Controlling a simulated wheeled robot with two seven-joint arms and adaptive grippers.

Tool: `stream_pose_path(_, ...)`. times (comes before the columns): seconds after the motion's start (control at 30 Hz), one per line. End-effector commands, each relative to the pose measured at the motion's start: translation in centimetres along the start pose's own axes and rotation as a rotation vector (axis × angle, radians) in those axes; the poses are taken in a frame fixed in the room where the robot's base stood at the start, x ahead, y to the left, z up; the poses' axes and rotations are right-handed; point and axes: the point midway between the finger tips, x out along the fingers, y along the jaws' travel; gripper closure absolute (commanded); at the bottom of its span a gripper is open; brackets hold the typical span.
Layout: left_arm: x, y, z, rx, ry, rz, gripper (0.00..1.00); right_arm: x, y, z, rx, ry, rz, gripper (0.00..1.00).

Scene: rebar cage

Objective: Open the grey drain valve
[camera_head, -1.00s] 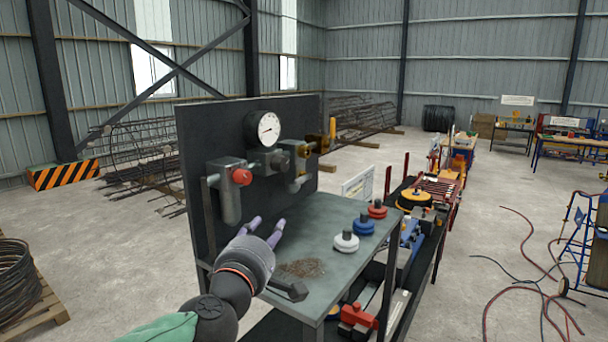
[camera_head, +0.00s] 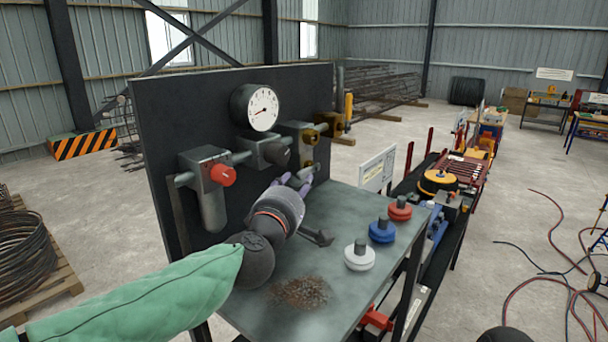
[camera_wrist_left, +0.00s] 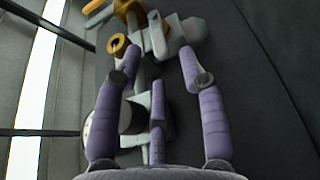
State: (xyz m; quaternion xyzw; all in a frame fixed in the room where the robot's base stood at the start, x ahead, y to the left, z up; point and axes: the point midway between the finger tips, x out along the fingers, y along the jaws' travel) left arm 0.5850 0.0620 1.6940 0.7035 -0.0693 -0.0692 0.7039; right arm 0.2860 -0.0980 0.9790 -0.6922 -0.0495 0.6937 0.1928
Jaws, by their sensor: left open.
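No contact is clear. Which grey part is the drain valve, and its handle position, I cannot tell; the fingers partly hide the block's underside.
White (camera_head: 359,256), blue (camera_head: 382,230) and red (camera_head: 400,209) knobbed discs stand on the bench (camera_head: 335,285).

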Motion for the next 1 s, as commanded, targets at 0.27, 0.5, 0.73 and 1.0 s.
stream_pose_path(0.27, 4.4, 0.0, 0.0, 0.001, 0.0, -0.001, 0.59, -0.4, -0.1, 0.0, 0.0, 0.001, 0.0, 0.6)
stream_pose_path(0.5, 5.9, 0.0, 0.0, 0.001, 0.0, 0.0, 0.59, -0.5, -0.2, 0.0, 0.0, 0.001, 0.0, 0.6)
stream_pose_path(0.73, 6.0, 0.0, 0.0, 0.001, 0.0, 0.0, 0.59, -0.5, -0.2, 0.0, 0.0, 0.001, 0.0, 0.6)
stream_pose_path(1.0, 6.0, 0.0, 0.0, 0.0, 0.0, 0.0, 1.0, -0.5, -0.2, 0.0, 0.0, 0.001, 0.0, 0.6)
